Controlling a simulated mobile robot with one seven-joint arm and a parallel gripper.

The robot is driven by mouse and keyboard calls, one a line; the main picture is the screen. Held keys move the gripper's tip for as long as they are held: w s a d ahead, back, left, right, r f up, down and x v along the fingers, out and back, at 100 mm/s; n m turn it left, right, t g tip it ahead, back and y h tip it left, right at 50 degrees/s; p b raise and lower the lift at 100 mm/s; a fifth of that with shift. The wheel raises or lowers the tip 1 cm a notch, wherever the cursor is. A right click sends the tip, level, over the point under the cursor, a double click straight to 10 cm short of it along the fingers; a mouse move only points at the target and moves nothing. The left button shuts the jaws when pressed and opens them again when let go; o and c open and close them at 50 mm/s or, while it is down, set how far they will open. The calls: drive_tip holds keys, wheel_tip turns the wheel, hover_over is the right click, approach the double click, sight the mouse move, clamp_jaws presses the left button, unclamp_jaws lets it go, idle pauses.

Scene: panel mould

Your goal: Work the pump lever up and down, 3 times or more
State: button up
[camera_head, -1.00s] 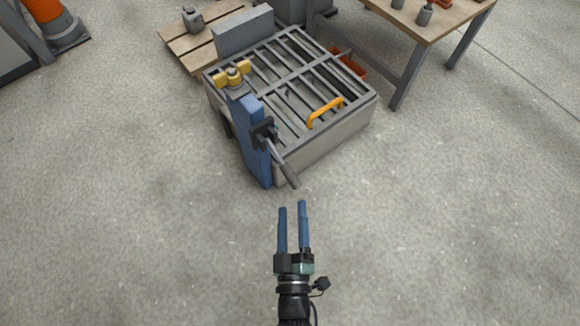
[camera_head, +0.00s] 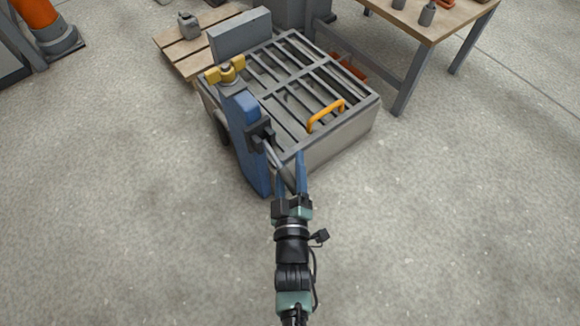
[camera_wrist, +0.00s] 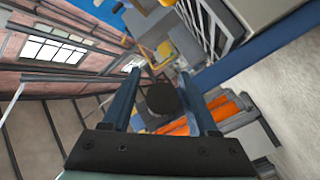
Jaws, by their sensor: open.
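The pump is a blue upright post (camera_head: 243,135) at the near left corner of a grey grated box. Its grey lever (camera_head: 275,154) runs from a dark pivot bracket (camera_head: 259,135) down toward me. My gripper (camera_head: 289,165) is open, with its two blue fingers on either side of the lever's free end. In the wrist view, the dark round end of the lever (camera_wrist: 163,98) sits between the spread fingers. I cannot tell whether either finger touches it. The end of the lever is partly hidden by my gripper in the head view.
The grated box (camera_head: 340,140) has an orange handle (camera_head: 325,115) on top. A wooden pallet (camera_head: 180,62) lies behind left and a workbench (camera_head: 425,30) stands at the back right. The near floor is clear.

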drive_tip(key=shift+c, duration=0.2)
clamp_jaws()
idle(1.1)
